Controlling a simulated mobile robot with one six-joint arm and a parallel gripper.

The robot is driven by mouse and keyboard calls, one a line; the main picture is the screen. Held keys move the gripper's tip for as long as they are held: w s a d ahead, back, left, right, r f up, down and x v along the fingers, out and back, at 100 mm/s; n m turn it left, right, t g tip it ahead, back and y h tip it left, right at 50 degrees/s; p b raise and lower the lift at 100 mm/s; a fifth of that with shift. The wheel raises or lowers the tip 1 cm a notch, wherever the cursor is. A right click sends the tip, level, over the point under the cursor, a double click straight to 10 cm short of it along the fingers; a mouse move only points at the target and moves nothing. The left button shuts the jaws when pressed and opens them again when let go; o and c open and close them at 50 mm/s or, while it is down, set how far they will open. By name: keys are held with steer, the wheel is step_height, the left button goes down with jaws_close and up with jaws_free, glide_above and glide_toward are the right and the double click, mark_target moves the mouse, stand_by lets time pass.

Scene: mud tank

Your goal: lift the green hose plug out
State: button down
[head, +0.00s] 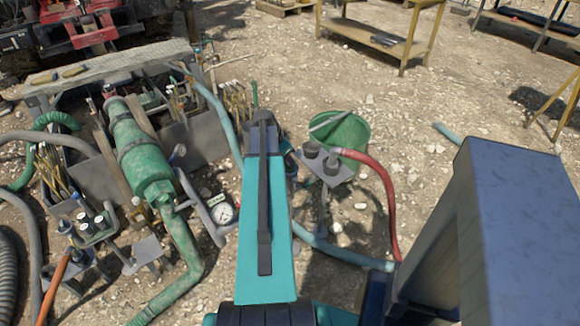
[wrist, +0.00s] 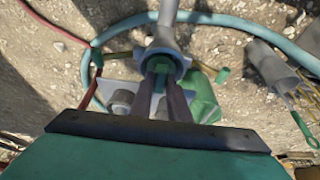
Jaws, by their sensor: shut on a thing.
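The green hose plug (wrist: 159,68) shows in the wrist view as a small green piece at the mouth of a grey pipe collar (wrist: 181,62). My gripper (wrist: 161,82) reaches the collar with its two dark fingers shut on the plug. The plug's top shows between the fingertips. The collar surrounds it, and I cannot tell how deep it sits. In the head view my teal arm hides the plug and the fingers.
A green bucket (head: 351,130) stands beside a small plate (head: 341,173) with grey fittings. A red hose (head: 386,185) and blue hoses (head: 222,115) curve around. A green cylinder (head: 139,148) and gauge (head: 222,212) stand left.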

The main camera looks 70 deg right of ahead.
step_height(320, 180, up, 10)
steer(key=shift+b, duration=0.4)
stand_by(0.6)
steer(key=shift+w, duration=0.1)
stand_by(0.4)
